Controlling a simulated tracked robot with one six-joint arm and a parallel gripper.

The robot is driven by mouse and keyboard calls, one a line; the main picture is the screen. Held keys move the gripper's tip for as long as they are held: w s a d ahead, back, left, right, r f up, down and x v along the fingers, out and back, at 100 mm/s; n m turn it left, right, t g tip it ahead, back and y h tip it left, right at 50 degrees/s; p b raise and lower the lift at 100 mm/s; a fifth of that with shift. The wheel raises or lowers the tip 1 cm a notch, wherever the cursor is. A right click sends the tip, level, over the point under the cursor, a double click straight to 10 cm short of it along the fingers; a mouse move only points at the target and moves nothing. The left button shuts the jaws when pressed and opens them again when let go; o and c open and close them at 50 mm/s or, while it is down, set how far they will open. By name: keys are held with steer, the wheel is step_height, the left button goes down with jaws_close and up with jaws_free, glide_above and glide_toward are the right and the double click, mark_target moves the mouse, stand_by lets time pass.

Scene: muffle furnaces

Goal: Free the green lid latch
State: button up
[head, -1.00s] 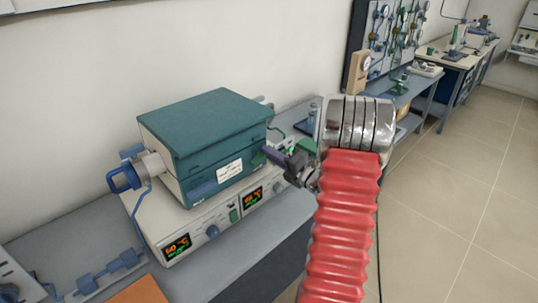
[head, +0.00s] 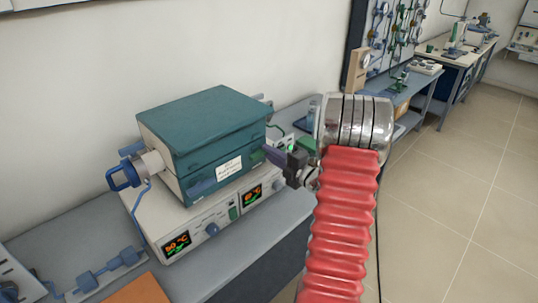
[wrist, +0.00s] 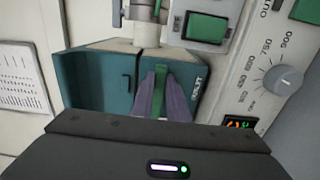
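The green lid latch (wrist: 160,80) is an upright strip on the teal furnace's end face, near the vertical seam in the wrist view. My gripper (wrist: 162,90) has its two purple fingers on either side of this strip, with no clear gap showing, so it looks shut on the latch. The lower part of the latch is hidden between the fingers. In the head view my gripper (head: 274,156) reaches the right end of the teal furnace (head: 205,130), whose lid looks closed. The latch is mostly hidden there by the fingers.
A control unit (head: 225,212) with lit displays stands under the furnace on a grey bench. A blue handle (head: 122,178) sticks out at the furnace's left end. A dial (wrist: 283,80) and a green switch (wrist: 205,28) are near my gripper. Open floor lies to the right.

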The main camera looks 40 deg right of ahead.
steer(key=o, duration=0.5)
steer(key=shift+d+f, duration=0.1)
steer(key=shift+c, duration=0.2)
steer(key=shift+s, duration=0.1)
steer(key=s, duration=1.3)
steer(key=shift+s+d, duration=0.15)
steer(key=shift+s, duration=0.2)
